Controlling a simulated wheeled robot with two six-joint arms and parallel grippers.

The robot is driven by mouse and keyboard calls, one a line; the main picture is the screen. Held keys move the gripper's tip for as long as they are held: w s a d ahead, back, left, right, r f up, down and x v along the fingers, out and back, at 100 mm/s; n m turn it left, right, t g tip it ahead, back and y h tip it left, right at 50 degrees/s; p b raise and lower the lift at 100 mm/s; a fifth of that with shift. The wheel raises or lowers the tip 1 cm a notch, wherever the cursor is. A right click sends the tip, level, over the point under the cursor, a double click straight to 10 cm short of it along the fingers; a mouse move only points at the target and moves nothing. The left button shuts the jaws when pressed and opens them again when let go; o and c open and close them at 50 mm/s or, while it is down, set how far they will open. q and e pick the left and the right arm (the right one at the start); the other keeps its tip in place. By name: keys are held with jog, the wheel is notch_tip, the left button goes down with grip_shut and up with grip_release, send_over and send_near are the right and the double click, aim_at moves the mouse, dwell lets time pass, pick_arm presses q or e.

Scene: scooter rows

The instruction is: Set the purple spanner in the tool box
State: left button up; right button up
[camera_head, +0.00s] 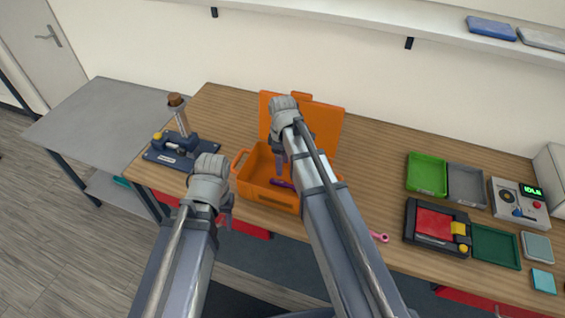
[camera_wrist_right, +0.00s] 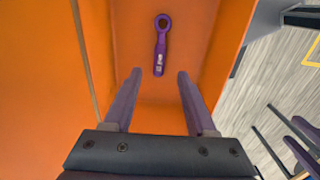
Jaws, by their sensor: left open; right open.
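The purple spanner (camera_wrist_right: 160,55) lies on the floor of the orange tool box in the right wrist view. In the head view only a bit of the spanner (camera_head: 281,183) shows inside the box. The tool box (camera_head: 268,198) stands on the wooden table with its lid up at the back. My right gripper (camera_wrist_right: 160,73) is open and empty over the box, its fingers pointing at the spanner's handle end, apart from it. My right arm hides part of the box in the head view. My left gripper (camera_head: 225,217) is open and empty in front of the table's front edge, left of the box.
A blue fixture (camera_head: 180,150) stands left of the box. A pink spanner (camera_head: 378,237) lies right of my right arm. Further right are a green tray (camera_head: 427,174), a grey tray (camera_head: 466,184), a black and red device (camera_head: 436,226) and a dark green tray (camera_head: 495,247).

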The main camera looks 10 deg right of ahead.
pick_arm(q)
notch_tip(320, 180, up, 3)
jog(key=shift+r+p, duration=0.1)
jog(key=shift+p, duration=0.85)
pick_arm(e)
jog(key=s+a+r+m, duration=0.1)
jog(key=s+a+m, duration=0.2)
jog(key=s+a, duration=0.2)
jog(key=s+a+r+m+h, duration=0.1)
jog(key=s+a+m, duration=0.3)
jog(key=s, duration=0.7)
jog(key=shift+s+a+r, duration=0.35)
jog(key=shift+s+r, duration=0.05)
jog(key=shift+r, duration=0.25)
